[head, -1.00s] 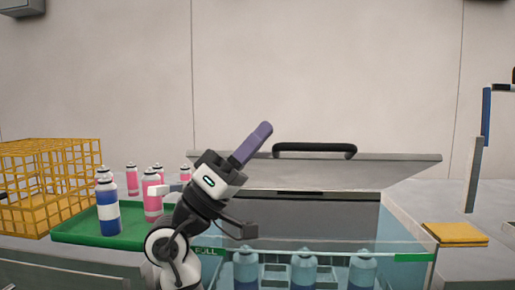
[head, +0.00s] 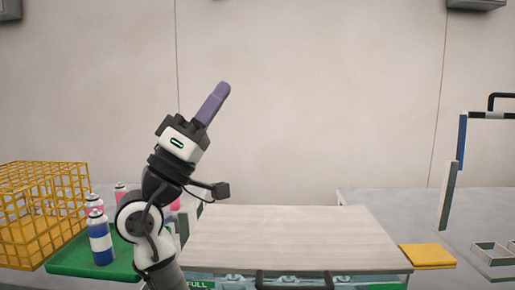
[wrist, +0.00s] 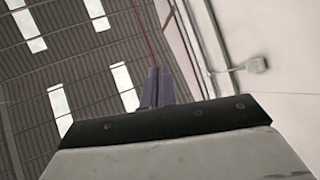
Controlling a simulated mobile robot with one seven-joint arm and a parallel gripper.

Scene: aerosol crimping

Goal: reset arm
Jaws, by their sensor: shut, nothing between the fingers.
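My gripper (head: 213,103) is raised in front of the wall, left of the picture's middle. Its purple fingers are shut together with nothing between them and point up and to the right. In the wrist view the closed fingers (wrist: 158,86) point toward the ceiling and touch nothing. My arm stands between the green tray and the lidded bath, hiding part of the tray and some cans.
A flat pale lid (head: 290,235) covers the bath, its black handle (head: 295,284) at the front. The green tray (head: 80,262) holds blue and pink cans (head: 101,240). A yellow wire basket (head: 40,225) stands left, a yellow pad (head: 428,255) right. Space around the gripper is clear.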

